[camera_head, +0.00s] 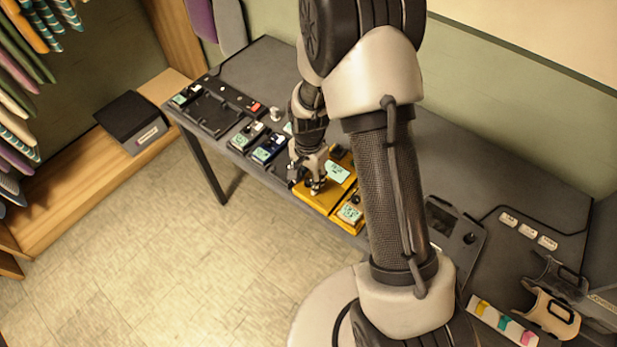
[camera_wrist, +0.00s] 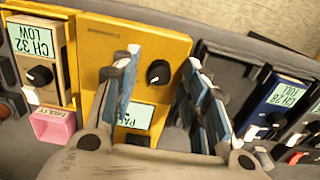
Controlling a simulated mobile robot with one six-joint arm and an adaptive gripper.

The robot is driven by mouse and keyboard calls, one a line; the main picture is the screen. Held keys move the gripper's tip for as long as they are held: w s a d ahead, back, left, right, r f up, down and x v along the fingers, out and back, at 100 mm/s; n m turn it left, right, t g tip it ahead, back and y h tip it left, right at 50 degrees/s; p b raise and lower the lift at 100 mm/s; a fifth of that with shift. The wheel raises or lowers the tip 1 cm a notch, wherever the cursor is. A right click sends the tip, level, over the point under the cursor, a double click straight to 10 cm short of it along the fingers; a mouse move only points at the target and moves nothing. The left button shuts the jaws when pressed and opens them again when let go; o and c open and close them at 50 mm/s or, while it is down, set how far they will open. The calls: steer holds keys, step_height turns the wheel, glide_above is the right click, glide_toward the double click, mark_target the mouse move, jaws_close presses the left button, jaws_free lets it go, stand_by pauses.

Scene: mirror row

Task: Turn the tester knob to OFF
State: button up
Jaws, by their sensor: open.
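The yellow tester box (camera_head: 325,201) is on the dark bench in the head view, under my gripper (camera_head: 316,186). In the wrist view the same yellow box (camera_wrist: 105,45) has a round black knob (camera_wrist: 158,73) and a pale green display (camera_wrist: 149,117) with upside-down text starting "PA", partly covered by a finger. A light mark shows on the knob's lower left. My gripper (camera_wrist: 163,58) is open, with one finger on each side of the knob. Whether the fingers touch it or hover above cannot be told.
A tan "CH 32 LOW" unit (camera_wrist: 55,45) with its own knob and a pink "FAULTY" tag (camera_wrist: 52,127) stand left in the wrist view. A blue "CH 28" unit (camera_wrist: 265,112) stands right. A black tray (camera_head: 205,112) and a grey device (camera_head: 441,215) share the bench.

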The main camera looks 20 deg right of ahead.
steer(key=shift+c, duration=0.3)
jaws_close()
steer(key=shift+n, duration=0.4)
steer(key=n, duration=0.3)
steer(key=shift+n+p, duration=0.3)
steer(key=shift+n, duration=2.3)
steer(key=shift+o, duration=0.3)
jaws_free()
